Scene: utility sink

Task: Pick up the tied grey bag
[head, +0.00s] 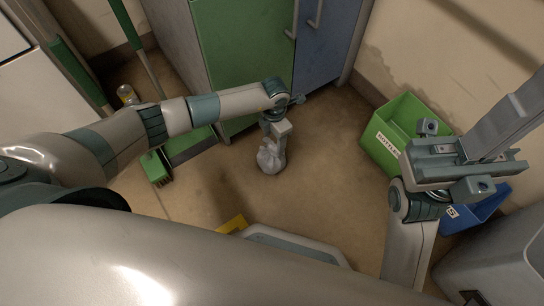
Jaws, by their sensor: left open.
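The tied grey bag (269,158) stands on the brown floor in the middle of the head view, in front of the green cabinet door. My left gripper (274,143) points down right over the bag's top. It is open, and its fingers are partly hidden by the wrist. I cannot tell whether the fingers touch the bag or are around its knot. My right gripper (462,163) is raised at the right, away from the bag, and its finger opening cannot be made out.
A green bin (384,153) with a label and a blue bin (462,218) stand by the right wall. Green and blue cabinet doors (240,45) are behind the bag. A brush (157,168) and a jar (127,94) are at left. Floor right of the bag is clear.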

